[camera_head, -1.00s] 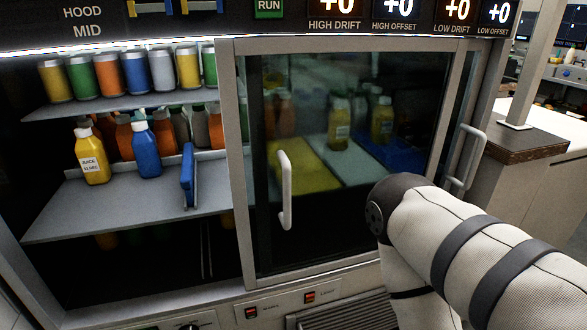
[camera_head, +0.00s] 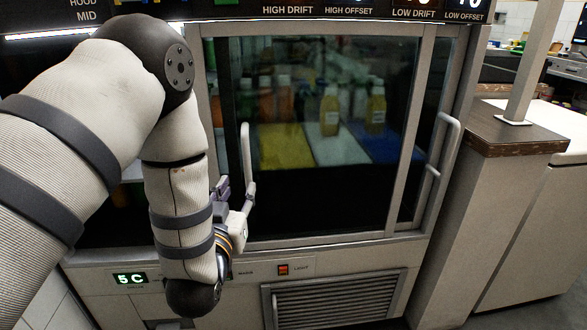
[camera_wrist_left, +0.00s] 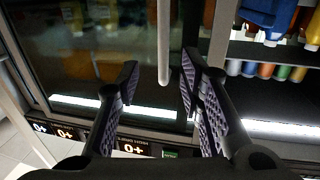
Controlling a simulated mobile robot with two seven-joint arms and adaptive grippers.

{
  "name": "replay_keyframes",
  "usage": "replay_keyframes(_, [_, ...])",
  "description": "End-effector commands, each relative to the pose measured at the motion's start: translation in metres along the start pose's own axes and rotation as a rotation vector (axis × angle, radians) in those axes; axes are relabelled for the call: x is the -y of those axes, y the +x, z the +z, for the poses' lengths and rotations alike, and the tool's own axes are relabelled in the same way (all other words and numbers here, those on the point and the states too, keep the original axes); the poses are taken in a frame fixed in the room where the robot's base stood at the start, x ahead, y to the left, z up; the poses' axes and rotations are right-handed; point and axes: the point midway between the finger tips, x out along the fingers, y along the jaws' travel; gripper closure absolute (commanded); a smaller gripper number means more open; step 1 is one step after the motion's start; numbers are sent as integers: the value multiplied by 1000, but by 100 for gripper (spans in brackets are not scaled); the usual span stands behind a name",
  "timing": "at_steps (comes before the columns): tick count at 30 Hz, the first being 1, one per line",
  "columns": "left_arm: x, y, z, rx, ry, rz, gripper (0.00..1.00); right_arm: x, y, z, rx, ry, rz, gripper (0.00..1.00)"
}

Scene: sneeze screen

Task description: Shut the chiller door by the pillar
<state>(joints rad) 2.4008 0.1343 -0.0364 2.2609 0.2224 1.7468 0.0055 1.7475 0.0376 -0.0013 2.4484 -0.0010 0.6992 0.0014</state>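The chiller has sliding glass doors. One glass door (camera_head: 310,195) with a pale vertical bar handle (camera_head: 247,165) on its left stile stands in the middle and right. Another bar handle (camera_head: 445,155) is on the frame at the far right, near the grey pillar (camera_head: 524,75). My left gripper (camera_head: 233,203) is at the lower part of the left handle. In the wrist view, upside down, its fingers (camera_wrist_left: 160,78) are spread open with the handle (camera_wrist_left: 163,40) between their lines; contact is unclear. My right gripper is out of view.
The wrist view shows open shelves with bottles (camera_wrist_left: 268,18) and cans (camera_wrist_left: 265,71) beside the door's edge. My left arm covers most of that side in the head view. A counter (camera_head: 515,128) stands right of the chiller, and a vent grille (camera_head: 335,303) is below.

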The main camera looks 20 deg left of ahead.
Motion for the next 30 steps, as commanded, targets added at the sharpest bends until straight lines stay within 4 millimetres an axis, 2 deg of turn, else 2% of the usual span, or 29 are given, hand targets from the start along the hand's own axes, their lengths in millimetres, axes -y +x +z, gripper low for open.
replay_keyframes(4, [1,22,-1,-8,1,-3,65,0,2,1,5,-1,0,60])
replay_keyframes(9, [0,67,1,-5,-1,-2,65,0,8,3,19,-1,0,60])
replay_keyframes(15, [0,107,1,-1,1,0,65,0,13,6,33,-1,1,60])
replay_keyframes(20, [0,119,0,-1,1,1,65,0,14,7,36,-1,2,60])
replay_keyframes(26, [0,120,-1,-1,0,1,65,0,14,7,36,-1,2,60])
replay_keyframes(27, [0,119,-1,-1,0,1,68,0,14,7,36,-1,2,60])
replay_keyframes(30, [0,119,0,0,0,1,90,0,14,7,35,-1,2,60])
